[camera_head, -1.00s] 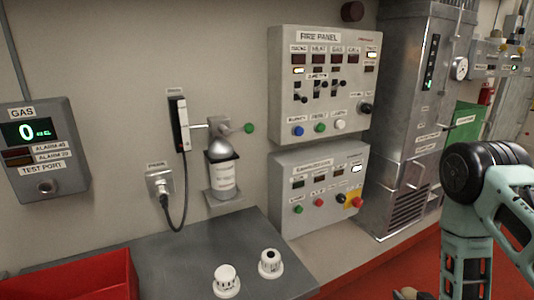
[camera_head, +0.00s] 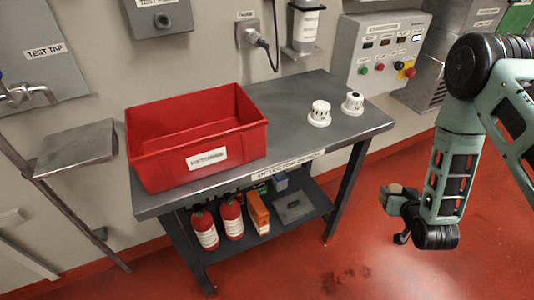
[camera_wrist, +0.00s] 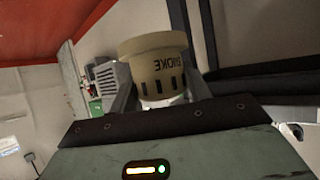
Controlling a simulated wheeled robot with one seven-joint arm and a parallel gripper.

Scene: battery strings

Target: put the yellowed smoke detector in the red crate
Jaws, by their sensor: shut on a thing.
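The yellowed smoke detector (camera_wrist: 152,62) is held between the two fingers of my gripper (camera_wrist: 160,98) in the wrist view. Its SMOKE lettering appears upside down. In the head view the detector (camera_head: 394,188) is a small beige shape at my gripper (camera_head: 399,198), to the right of the table and clear of it. The red crate (camera_head: 212,135) stands on the left part of the grey table top, open upward, with a white label on its front. Its far inner wall shows, but its floor is mostly hidden.
Two white detectors (camera_head: 319,114) (camera_head: 352,103) stand on the right of the table top (camera_head: 290,135). Red extinguishers (camera_head: 231,216) and an orange box (camera_head: 258,213) are on the lower shelf. A tap (camera_head: 22,95) and metal ledge (camera_head: 77,147) are at the left. Red floor in front is open.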

